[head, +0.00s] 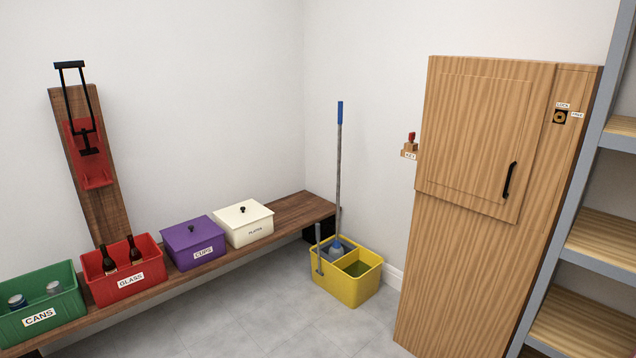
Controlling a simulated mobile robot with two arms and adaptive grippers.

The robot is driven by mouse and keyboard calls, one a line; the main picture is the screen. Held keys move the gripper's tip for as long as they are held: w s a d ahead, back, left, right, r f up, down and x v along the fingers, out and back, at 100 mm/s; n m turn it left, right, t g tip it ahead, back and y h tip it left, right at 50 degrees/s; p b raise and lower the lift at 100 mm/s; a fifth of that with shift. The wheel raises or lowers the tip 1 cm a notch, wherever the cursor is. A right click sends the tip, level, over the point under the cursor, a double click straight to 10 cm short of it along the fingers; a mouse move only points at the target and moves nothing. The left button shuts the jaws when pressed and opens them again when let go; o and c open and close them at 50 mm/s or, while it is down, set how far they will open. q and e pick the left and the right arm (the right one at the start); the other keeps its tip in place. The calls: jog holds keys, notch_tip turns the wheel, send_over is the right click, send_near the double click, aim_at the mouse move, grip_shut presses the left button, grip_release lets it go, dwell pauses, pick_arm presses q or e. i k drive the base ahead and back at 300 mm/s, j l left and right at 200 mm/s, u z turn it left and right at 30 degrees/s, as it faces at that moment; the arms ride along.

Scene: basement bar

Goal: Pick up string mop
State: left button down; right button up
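The string mop (339,165) stands upright in the head view, right of centre near the room's corner. It has a long grey handle with a blue grip (340,112) at the top. A blue part (336,246) shows at its lower end. Its lower end is inside the yellow bucket (352,290) on the floor; the strings are hidden or too small to make out. Neither of my grippers is in view.
A wooden bench (290,212) along the left wall holds a green cans bin (42,312), a red glass bin (125,281), a purple box (194,242) and a cream box (243,223). A wooden cabinet (465,240) stands right of the bucket. Grey floor (270,325) in front is clear.

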aim_at(336, 250)
jog(key=i, duration=2.7)
